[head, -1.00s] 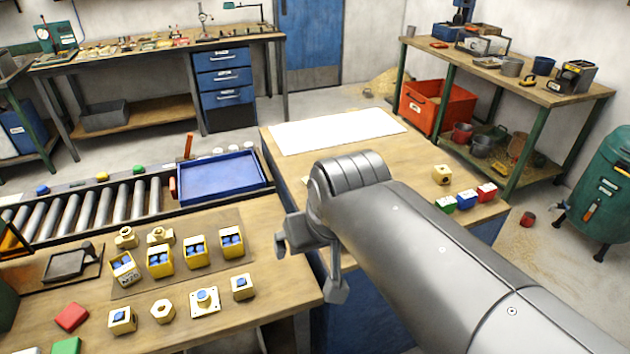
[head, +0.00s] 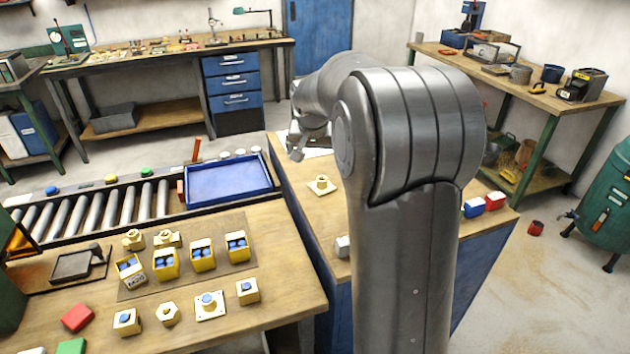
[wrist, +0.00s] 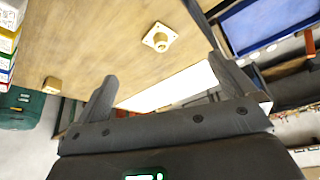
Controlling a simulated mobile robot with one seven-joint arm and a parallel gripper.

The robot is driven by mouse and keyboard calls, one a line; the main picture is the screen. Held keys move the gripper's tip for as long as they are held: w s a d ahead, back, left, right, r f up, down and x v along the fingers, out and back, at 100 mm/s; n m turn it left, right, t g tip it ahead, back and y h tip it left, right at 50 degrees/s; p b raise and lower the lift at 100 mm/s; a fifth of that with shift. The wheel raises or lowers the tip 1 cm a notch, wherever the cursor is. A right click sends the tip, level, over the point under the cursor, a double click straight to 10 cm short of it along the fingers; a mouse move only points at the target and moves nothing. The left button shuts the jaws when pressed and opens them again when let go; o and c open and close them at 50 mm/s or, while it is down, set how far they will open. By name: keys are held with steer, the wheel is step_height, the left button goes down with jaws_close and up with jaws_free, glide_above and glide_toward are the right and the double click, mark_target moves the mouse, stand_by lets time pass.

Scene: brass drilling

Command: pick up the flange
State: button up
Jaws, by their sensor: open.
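A brass flange (head: 323,185), a square plate with a round raised boss, lies flat on the wooden bench right of the blue tray. It also shows in the wrist view (wrist: 159,38), beyond my gripper and apart from it. My gripper (wrist: 165,88) is open with nothing between its fingers. In the head view my gripper (head: 303,138) is partly hidden by my arm, above the far part of that bench. A similar square flanged piece with a blue centre (head: 209,305) sits on the left table.
Several brass parts and yellow boxes stand on the left table. A small brass block (wrist: 52,85) and coloured boxes (wrist: 8,45) are on the flange's bench. Bare wood surrounds the flange.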

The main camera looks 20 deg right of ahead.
steer(key=m, duration=0.1)
glide_toward(322, 179)
steer(key=w, duration=0.1)
steer(key=shift+g, duration=0.3)
steer(key=x, duration=1)
steer(key=shift+s+f, duration=0.2)
steer(key=shift+h, duration=0.3)
steer(key=c, duration=1)
steer(key=shift+r, duration=0.1)
steer(key=shift+c, duration=0.7)
steer(key=shift+r, duration=0.1)
